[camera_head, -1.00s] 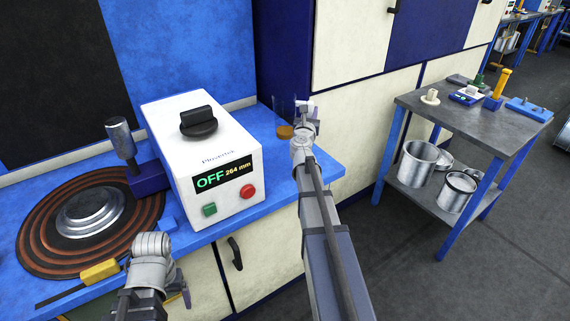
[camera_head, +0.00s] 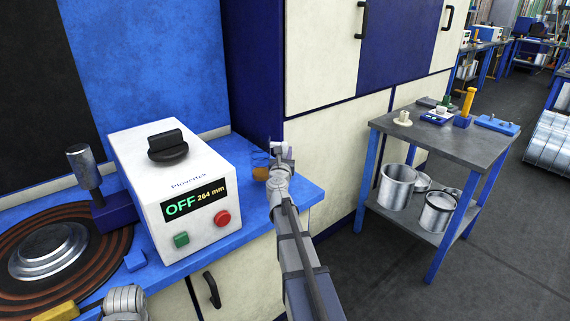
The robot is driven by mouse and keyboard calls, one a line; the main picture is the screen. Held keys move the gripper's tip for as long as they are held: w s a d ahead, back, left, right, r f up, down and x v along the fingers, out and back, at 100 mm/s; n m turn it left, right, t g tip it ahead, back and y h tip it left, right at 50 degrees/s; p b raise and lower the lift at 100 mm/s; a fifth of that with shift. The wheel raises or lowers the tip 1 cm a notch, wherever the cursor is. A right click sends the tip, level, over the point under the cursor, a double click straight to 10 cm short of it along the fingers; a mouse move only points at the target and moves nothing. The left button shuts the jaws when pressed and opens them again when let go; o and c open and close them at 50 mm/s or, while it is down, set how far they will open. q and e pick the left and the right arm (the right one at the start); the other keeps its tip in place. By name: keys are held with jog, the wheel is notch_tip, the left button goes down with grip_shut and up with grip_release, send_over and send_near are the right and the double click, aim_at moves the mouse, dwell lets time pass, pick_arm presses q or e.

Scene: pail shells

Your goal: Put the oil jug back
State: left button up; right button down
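The oil jug appears to be the small clear vessel with amber content (camera_head: 260,173) on or just above the blue bench's right end. Its outline is faint and partly hidden by my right gripper. My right gripper (camera_head: 281,152) is right beside it, at its right. I cannot tell whether the fingers touch or hold it. My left gripper (camera_head: 125,302) is at the bottom left edge, in front of the bench, partly cut off. Its fingers are not clear.
A white box reading OFF and 264 mm (camera_head: 163,213) stands on the blue bench (camera_head: 265,222). A ringed round plate (camera_head: 108,247) lies left of it. A grey side table (camera_head: 440,148) holds small tools, with metal pails (camera_head: 397,187) on its lower shelf. Grey floor (camera_head: 530,230) is open at right.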

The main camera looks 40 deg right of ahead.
jog(key=shift+f+b, duration=1.25)
jog(key=shift+f, duration=0.35)
jog(key=shift+f, duration=0.2)
jog(key=c, duration=0.7)
grip_release()
jog(key=shift+r, duration=0.1)
jog(key=shift+r, duration=0.15)
jog(key=v, duration=1.2)
